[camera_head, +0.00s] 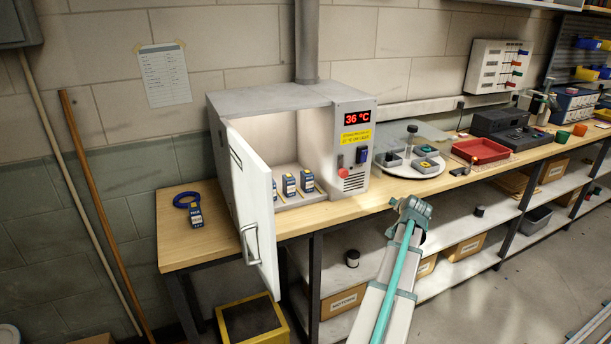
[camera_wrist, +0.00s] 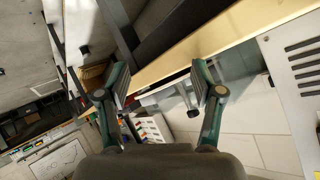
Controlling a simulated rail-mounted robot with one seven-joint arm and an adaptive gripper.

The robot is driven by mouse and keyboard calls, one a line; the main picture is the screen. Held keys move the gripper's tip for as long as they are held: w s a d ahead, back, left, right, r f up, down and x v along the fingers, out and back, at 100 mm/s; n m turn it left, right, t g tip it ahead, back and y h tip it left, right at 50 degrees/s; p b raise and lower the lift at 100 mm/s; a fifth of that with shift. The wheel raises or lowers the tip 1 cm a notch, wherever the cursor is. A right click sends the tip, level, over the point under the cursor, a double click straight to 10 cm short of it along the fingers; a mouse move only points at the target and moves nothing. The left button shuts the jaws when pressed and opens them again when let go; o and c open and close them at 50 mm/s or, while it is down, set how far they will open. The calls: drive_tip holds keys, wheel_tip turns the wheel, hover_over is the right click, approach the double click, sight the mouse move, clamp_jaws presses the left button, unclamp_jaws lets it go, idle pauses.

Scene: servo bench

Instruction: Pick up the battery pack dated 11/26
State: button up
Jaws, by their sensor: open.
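Several small dark-blue battery packs with white labels stand upright inside an open-doored white cabinet (camera_head: 270,98). One pack (camera_head: 289,186) is near the middle of its floor and another (camera_head: 307,182) is to its right. A further one (camera_head: 274,190) is partly hidden by the door. The dates are too small to read, so I cannot tell which is dated 11/26. My gripper (camera_head: 412,207) is in front of the bench edge, right of the cabinet and well apart from the packs. In the wrist view my gripper (camera_wrist: 160,88) is open and empty.
The cabinet door (camera_head: 252,205) swings out over the bench's front edge, left of the opening. A display (camera_head: 357,118) reads 36 °C. A blue handheld device (camera_head: 195,215) lies on the bench at left. A round white plate (camera_head: 413,172) with small boxes and a red tray (camera_head: 481,150) stand at right.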

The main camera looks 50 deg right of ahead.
drive_tip(key=w+a+r+m+t+y+p, duration=0.1)
drive_tip(key=w+a+r+t+y+p, duration=0.4)
drive_tip(key=w+a+r, duration=1.25)
drive_tip(key=m+t+h+b, duration=0.3)
drive_tip(key=m+t+b, duration=0.2)
drive_tip(key=m, duration=1.4)
approach(310, 178)
drive_tip(key=shift+w+d+r, duration=0.2)
drive_tip(key=shift+w, duration=0.45)
drive_tip(key=m, duration=0.1)
drive_tip(key=f+m+b, duration=0.1)
drive_tip(key=shift+w+a+m, duration=0.1)
drive_tip(key=shift+w+m, duration=0.05)
drive_tip(key=shift+m, duration=0.15)
drive_tip(key=shift+f+m, duration=0.15)
drive_tip(key=shift+m, duration=0.15)
drive_tip(key=shift+w, duration=0.3)
drive_tip(key=p+x, duration=0.1)
drive_tip(key=x, duration=0.4)
drive_tip(key=shift+d, duration=0.25)
drive_tip(key=x, duration=0.3)
drive_tip(key=r+p+x, duration=0.1)
drive_tip(key=shift+d, duration=0.3)
drive_tip(key=shift+w+d+f, duration=0.1)
drive_tip(key=shift+w+d, duration=0.05)
drive_tip(key=shift+w, duration=0.3)
